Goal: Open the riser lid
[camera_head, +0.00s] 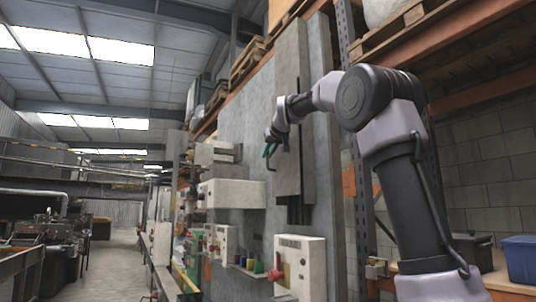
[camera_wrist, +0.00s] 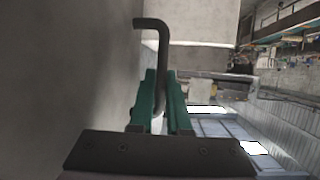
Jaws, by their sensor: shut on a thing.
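The riser lid (camera_head: 288,178) is a tall, narrow grey panel standing upright against the grey wall board in the head view. Dark vertical strips show below its lower edge. My gripper (camera_head: 270,150) is at the lid's left side, at about mid-height. In the wrist view its teal fingers (camera_wrist: 162,85) are closed around a dark, hook-shaped bent handle (camera_wrist: 152,23). The bent end of the handle sticks out past the fingertips. A plain grey surface (camera_wrist: 65,65) fills the left of the wrist view; I cannot tell whether it is the lid or the board.
A blue bin (camera_head: 520,258) stands at the right. The aisle (camera_head: 118,262) on the left is open floor.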

